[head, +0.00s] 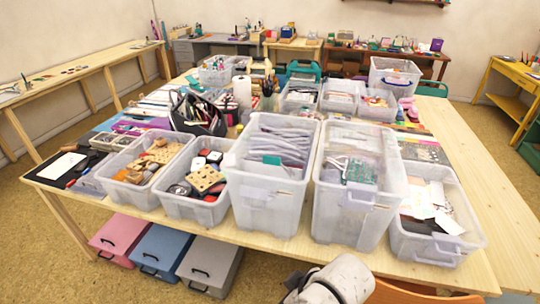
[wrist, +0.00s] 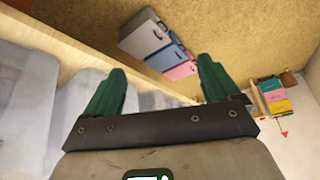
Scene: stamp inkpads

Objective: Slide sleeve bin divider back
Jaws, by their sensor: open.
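A tall clear bin (head: 262,205) at the middle of the table's front edge holds stacked greyish, sleeve-like sheets (head: 285,138) and a small green piece (head: 272,160). Another tall clear bin (head: 345,215) stands to its right with pale sheets and green boards (head: 361,172) inside. I cannot make out a divider for certain in either bin. My gripper (wrist: 160,88) shows in the wrist view with its two green fingers wide apart and nothing between them. It is tilted, with the table edge and floor beyond it. Its fingers are not clearly visible in the head view.
Low bins of wooden stamps (head: 130,190) and inkpads (head: 188,207) stand left of the tall bins. A bin of papers (head: 425,248) stands to the right. The table's right strip (head: 490,215) is bare. Pink, blue and grey boxes (head: 157,248) sit on the floor below.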

